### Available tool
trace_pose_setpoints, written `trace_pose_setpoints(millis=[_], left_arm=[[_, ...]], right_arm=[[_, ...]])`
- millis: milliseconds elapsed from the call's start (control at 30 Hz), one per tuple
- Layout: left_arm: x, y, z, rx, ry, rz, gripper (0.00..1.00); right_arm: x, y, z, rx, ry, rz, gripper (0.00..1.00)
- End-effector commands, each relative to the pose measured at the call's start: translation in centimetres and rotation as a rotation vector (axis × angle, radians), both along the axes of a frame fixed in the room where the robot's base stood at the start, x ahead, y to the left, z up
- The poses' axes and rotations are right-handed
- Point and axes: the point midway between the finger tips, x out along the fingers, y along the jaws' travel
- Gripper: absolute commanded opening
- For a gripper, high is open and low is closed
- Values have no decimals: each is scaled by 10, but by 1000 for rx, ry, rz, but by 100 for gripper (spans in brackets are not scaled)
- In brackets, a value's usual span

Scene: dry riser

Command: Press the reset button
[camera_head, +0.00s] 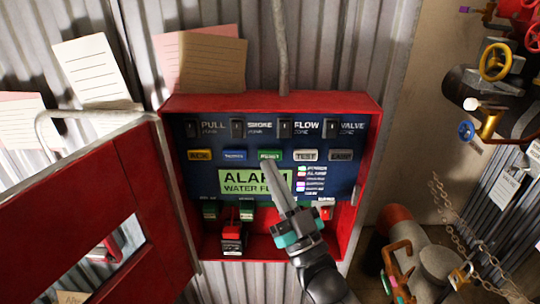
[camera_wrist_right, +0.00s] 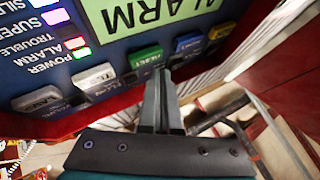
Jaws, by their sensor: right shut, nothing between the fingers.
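The reset button appears to be the green button (camera_head: 269,154) in the middle of the button row on the blue panel (camera_head: 215,180); its lettering is small and hard to read. The green button (camera_wrist_right: 146,55) also shows in the right wrist view. My right gripper (camera_head: 270,168) is shut and empty, reaching up from the lower right. Its tips overlap the lower edge of the green button in the head view. In the right wrist view, the fingertips (camera_wrist_right: 160,72) are close to that button; I cannot tell whether they touch it. My left gripper is out of view.
Yellow (camera_head: 200,155), blue (camera_head: 234,155), white test (camera_head: 306,155) and grey (camera_head: 341,155) buttons flank it. The red box (camera_head: 370,130) has raised side walls, and its door (camera_head: 130,190) stands open at left. Pipes and valves (camera_head: 495,62) are at right.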

Motion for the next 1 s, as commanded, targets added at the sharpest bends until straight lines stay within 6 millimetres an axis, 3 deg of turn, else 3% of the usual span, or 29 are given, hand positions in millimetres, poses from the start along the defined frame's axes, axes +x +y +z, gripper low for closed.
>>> trace_pose_setpoints(millis=[1000], left_arm=[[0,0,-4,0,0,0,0]], right_arm=[[10,0,0,0,0,0,0]])
